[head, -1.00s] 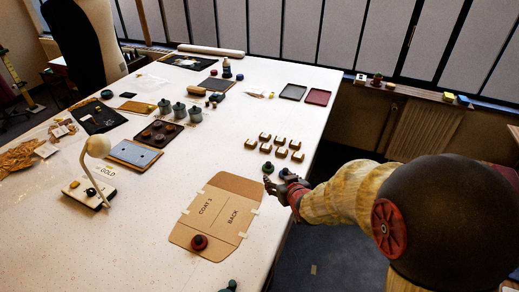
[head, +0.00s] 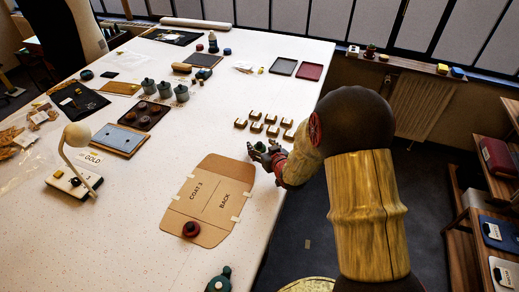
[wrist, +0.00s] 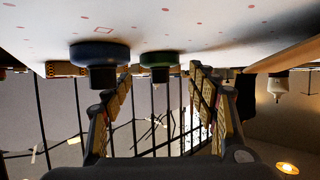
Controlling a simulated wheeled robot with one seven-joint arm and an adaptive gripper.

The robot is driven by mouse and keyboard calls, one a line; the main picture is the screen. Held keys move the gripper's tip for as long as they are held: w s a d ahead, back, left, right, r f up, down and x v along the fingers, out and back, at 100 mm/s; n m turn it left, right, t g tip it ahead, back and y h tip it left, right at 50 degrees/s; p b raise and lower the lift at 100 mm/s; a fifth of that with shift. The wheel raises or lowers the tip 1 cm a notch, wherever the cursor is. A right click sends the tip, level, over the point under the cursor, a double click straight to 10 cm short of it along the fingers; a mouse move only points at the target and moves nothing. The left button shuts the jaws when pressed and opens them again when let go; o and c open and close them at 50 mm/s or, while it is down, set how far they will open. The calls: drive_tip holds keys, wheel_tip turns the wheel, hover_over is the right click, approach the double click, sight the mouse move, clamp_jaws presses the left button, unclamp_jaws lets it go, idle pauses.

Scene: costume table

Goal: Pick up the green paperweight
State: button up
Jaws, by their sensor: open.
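The green paperweight (wrist: 160,62), a low round disc with a dark knob, stands on the white table in the wrist view, which is upside down. It lies ahead of my gripper (wrist: 160,80), between the lines of its two fingers. The fingers are spread and nothing is held. A similar blue paperweight (wrist: 100,54) stands beside it, in line with the left finger. In the head view my gripper (head: 263,153) is at the table's right edge, and a dark green piece (head: 262,147) shows among its fingers, partly hidden. I cannot tell whether they touch.
Several small gold-and-dark blocks (head: 270,124) stand just behind my gripper. A cardboard pattern (head: 212,200) lies in front, with a red paperweight (head: 191,229) on it. A teal object (head: 220,281) stands at the near edge. Table surface at front left is clear.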

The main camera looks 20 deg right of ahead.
drive_tip(key=shift+w, duration=0.3)
drive_tip(key=shift+c, duration=0.9)
clamp_jaws()
